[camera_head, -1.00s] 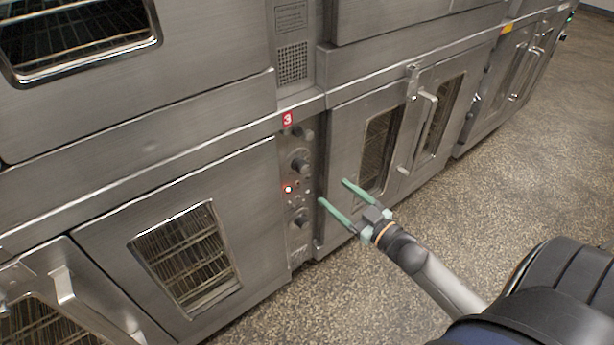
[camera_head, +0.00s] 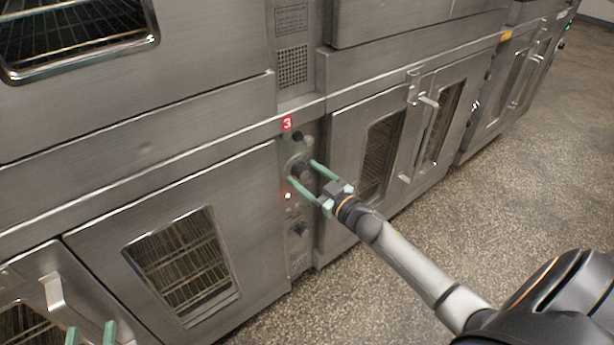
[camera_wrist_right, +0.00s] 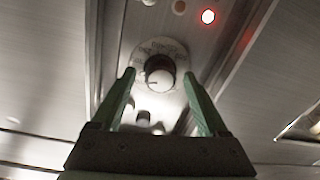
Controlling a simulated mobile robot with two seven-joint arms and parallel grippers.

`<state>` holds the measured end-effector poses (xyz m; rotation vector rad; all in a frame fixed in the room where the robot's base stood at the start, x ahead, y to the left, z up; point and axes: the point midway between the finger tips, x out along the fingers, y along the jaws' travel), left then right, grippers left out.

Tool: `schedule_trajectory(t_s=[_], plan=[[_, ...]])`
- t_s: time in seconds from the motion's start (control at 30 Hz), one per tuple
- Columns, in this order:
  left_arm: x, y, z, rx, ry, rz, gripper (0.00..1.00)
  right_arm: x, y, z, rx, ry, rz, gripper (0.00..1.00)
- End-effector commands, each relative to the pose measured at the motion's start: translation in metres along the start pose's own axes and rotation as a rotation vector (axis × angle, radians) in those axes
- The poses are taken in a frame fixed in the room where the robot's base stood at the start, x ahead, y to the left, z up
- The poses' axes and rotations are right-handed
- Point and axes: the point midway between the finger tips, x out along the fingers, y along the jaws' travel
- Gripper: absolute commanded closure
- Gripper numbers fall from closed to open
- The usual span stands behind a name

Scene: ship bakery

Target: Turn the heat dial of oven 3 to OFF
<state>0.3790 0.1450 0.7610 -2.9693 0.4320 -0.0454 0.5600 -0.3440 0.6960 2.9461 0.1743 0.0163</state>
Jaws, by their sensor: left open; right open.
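The red label 3 (camera_head: 287,124) marks the oven's narrow control panel, which holds several dark knobs and a lit red lamp (camera_head: 288,196). The middle knob (camera_head: 298,167) has a round scale plate; its lettering is too blurred to read. My right gripper (camera_head: 302,171) is open at this knob, one finger on each side. In the right wrist view the knob (camera_wrist_right: 160,72) sits between the open fingertips (camera_wrist_right: 158,75), with gaps showing on both sides. I cannot tell which knob is the heat dial. My left gripper (camera_head: 91,327) is open at the bottom left, mostly cut off.
A lower knob (camera_head: 299,229) and a small upper knob (camera_head: 297,136) are on the same panel. A windowed oven door (camera_head: 110,240) is left of the panel; handled doors (camera_head: 345,130) are to the right. The speckled floor (camera_head: 450,210) at right is clear.

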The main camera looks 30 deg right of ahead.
Motion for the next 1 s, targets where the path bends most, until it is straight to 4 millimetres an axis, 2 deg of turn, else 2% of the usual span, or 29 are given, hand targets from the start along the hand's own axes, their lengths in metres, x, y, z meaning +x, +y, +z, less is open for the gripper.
schedule_trajectory(t_s=[0.13,0.8,1.0], plan=[[0.0001,-0.0001,-0.0003,0.001,0.0,0.0,0.5,-0.0002,0.0001,0.0,-0.001,0.0,0.0,0.23],[0.0002,-0.0003,-0.0001,0.0,-0.001,-0.001,0.5,-0.0005,-0.0001,0.0002,0.0,0.0,0.0,0.99],[0.0002,-0.0002,0.0001,-0.001,-0.002,0.0,0.5,-0.0005,-0.0001,0.0002,-0.002,0.0,0.0,1.0]])
